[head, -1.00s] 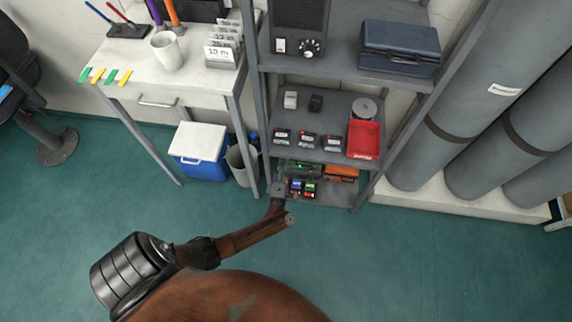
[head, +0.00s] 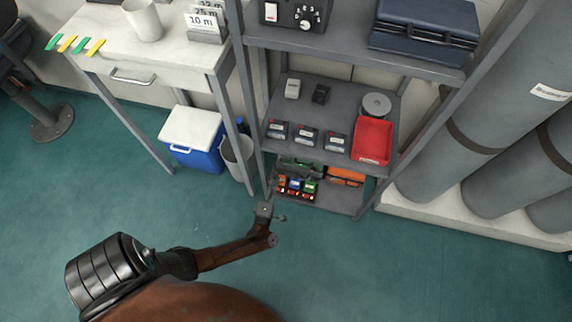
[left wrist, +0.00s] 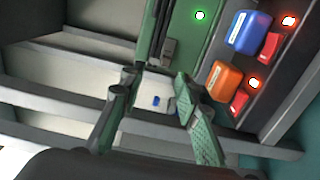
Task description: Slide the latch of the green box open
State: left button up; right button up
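The green box (head: 301,168) lies on the lowest shelf of the grey rack, behind small coloured devices. In the left wrist view, a long green surface (left wrist: 184,30), apparently the green box, runs down from the top edge. A small grey piece that may be its latch (left wrist: 168,52) sits at its lower left side. My left gripper (head: 272,212) is low, in front of the rack's left leg. In the left wrist view, its two fingers (left wrist: 155,84) are apart, just below the grey piece. A whitish part with a blue mark shows between them; contact cannot be told. My right gripper is out of view.
Orange and blue devices (left wrist: 226,80) with red lights stand right of the green surface. An orange box (head: 346,176) is right of the green box. The rack's shelf above (head: 280,92) holds a red tray (head: 372,139). A blue cooler (head: 191,142) stands left. Floor in front is clear.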

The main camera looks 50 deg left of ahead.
aim_at(281, 160)
pick_arm(q)
jog(key=shift+s+f, duration=0.15)
jog(key=shift+f, duration=0.45)
jog(key=b+x, duration=0.2)
jog(key=x, duration=0.4)
jog(key=shift+f, duration=0.1)
jog(key=shift+b+x, duration=0.45)
jog(key=shift+x, duration=0.4)
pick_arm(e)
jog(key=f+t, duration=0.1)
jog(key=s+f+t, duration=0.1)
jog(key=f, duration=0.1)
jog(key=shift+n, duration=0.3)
pick_arm(q)
jog(key=shift+c, duration=0.2)
grip_shut()
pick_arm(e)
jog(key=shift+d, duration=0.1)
